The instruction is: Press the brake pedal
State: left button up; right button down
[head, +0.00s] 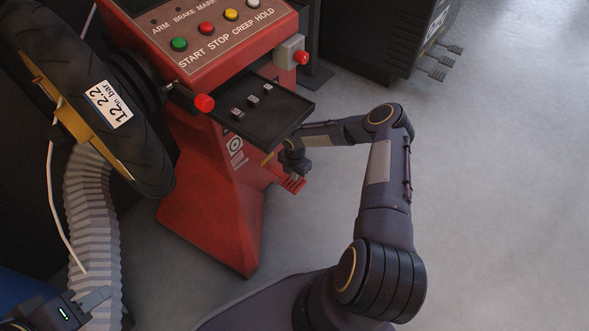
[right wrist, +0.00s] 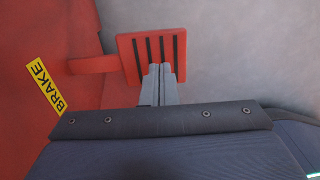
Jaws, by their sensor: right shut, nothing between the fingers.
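The brake pedal (right wrist: 151,58) is a red plate with dark slots on a red arm, beside a yellow BRAKE label (right wrist: 46,87), in the right wrist view. In the head view the pedal (head: 293,184) shows low on the right side of the red console. My right gripper (right wrist: 160,70) is shut and empty, its fingertips over the lower middle of the pedal plate; I cannot tell whether they touch it. In the head view the right gripper (head: 294,174) is partly hidden beside the console. My left gripper (head: 95,300) is at the lower left, away from the pedal; its jaws are unclear.
The red console (head: 215,190) carries coloured buttons and a black tray (head: 262,106) with small parts, jutting out above the pedal. A tyre (head: 140,150) and a grey ribbed hose (head: 88,215) stand left. A dark cabinet (head: 385,35) with pedals is at the back. Grey floor is free at right.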

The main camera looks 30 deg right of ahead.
aim_at(292, 182)
jog(key=shift+f, duration=1.1)
